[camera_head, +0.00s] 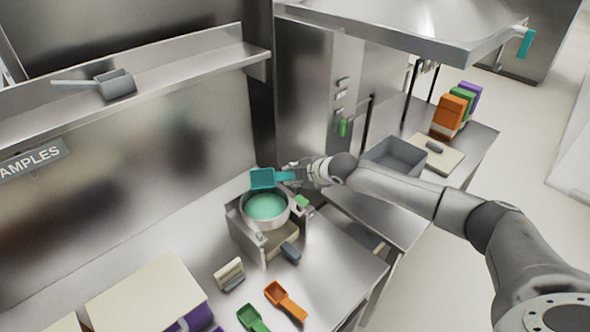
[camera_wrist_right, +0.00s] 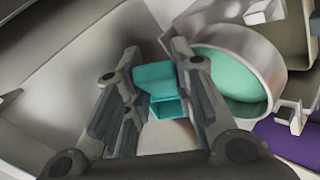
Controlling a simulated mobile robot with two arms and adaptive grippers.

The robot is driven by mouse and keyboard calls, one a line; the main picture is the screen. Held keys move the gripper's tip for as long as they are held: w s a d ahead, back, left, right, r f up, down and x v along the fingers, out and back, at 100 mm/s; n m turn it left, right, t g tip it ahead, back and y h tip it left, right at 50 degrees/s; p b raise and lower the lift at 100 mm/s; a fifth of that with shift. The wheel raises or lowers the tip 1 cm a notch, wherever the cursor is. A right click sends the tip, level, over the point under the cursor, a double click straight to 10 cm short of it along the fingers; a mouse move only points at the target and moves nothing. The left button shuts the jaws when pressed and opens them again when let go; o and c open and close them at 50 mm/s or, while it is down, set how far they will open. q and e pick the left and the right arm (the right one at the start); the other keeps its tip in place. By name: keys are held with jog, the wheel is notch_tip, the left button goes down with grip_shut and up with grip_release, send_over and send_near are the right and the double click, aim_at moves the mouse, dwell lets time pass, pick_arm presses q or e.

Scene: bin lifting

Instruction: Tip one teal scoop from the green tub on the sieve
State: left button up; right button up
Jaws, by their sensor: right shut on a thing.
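My right gripper (camera_head: 300,175) is shut on the handle of the teal scoop (camera_head: 262,178). The scoop is held at the back rim of the round metal sieve (camera_head: 245,212), partly over it. Green material (camera_head: 266,206) lies in the sieve. In the right wrist view, the teal scoop (camera_wrist_right: 156,78) shows between the fingers (camera_wrist_right: 150,85), and the sieve (camera_wrist_right: 268,65) with green material stands to the right. Whether the scoop holds anything is unclear. I cannot make out the green tub for sure. My left gripper is not in view.
An orange scoop (camera_head: 286,301) and a green scoop (camera_head: 252,318) lie on the counter in front. A grey scoop (camera_head: 115,84) rests on the shelf. A grey bin (camera_head: 394,160) and orange, green and purple boxes (camera_head: 449,114) stand at the right.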

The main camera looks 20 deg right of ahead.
jog(key=shift+w+d+r+m+g+y, duration=0.1)
jog(key=shift+w+m+g+y, duration=0.25)
jog(key=shift+g, duration=0.85)
jog(key=shift+w+g, duration=0.1)
jog(key=shift+g, duration=0.7)
jog(key=shift+w+m+g+b, duration=0.1)
jog(key=shift+m+g+b, duration=0.15)
jog(key=shift+g+b, duration=0.3)
jog(key=shift+w+f+g+y+b, duration=0.15)
jog(key=shift+f+g+y+b, duration=0.1)
jog(key=shift+g+b, duration=0.4)
jog(key=g+b, duration=0.2)
jog(key=b, duration=0.4)
jog(key=shift+w+f+m+y, duration=0.1)
jog(key=shift+f+m+y, duration=0.05)
jog(key=shift+m+y, duration=0.15)
